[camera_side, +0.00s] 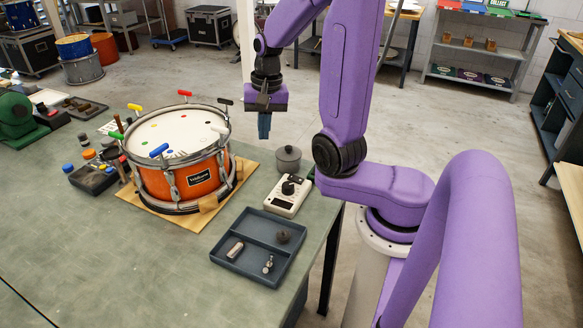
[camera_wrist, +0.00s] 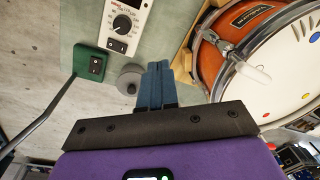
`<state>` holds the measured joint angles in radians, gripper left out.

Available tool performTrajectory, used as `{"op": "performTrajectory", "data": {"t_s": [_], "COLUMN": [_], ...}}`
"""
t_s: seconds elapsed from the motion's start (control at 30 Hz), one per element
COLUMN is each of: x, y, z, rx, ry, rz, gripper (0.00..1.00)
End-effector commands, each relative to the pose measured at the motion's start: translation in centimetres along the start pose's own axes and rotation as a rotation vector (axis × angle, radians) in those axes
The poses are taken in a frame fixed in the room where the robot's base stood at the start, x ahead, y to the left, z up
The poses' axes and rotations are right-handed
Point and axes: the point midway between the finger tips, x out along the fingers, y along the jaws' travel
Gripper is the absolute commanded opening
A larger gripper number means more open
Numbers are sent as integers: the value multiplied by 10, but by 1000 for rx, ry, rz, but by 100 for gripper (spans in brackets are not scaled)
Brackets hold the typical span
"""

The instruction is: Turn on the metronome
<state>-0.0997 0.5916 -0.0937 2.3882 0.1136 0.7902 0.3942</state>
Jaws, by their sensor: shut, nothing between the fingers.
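The metronome is a white box (camera_side: 283,204) with a black dial, lying on the bench right of the drum in the side view. In the wrist view the metronome (camera_wrist: 137,14) is at the top, cut off by the frame edge. Its numbered dial (camera_wrist: 122,24) and a small black rocker switch (camera_wrist: 117,46) show there; I cannot tell the switch's position. My gripper (camera_side: 264,134) is in the air above the bench's far right edge, apart from the metronome. Its blue fingers point down, shut and empty, and also show in the wrist view (camera_wrist: 159,70).
A grey lidded pot (camera_side: 288,160) stands behind the metronome. A dark divided tray (camera_side: 262,236) with small parts lies in front.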

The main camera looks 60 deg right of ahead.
Motion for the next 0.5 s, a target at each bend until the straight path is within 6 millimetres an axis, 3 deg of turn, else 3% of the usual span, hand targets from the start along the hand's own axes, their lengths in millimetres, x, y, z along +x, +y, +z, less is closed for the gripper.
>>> {"op": "performTrajectory", "data": {"t_s": [0.5], "x": [-1], "y": [56], "z": [-13], "rx": [428], "ry": [35], "rz": [-12], "gripper": [0]}}
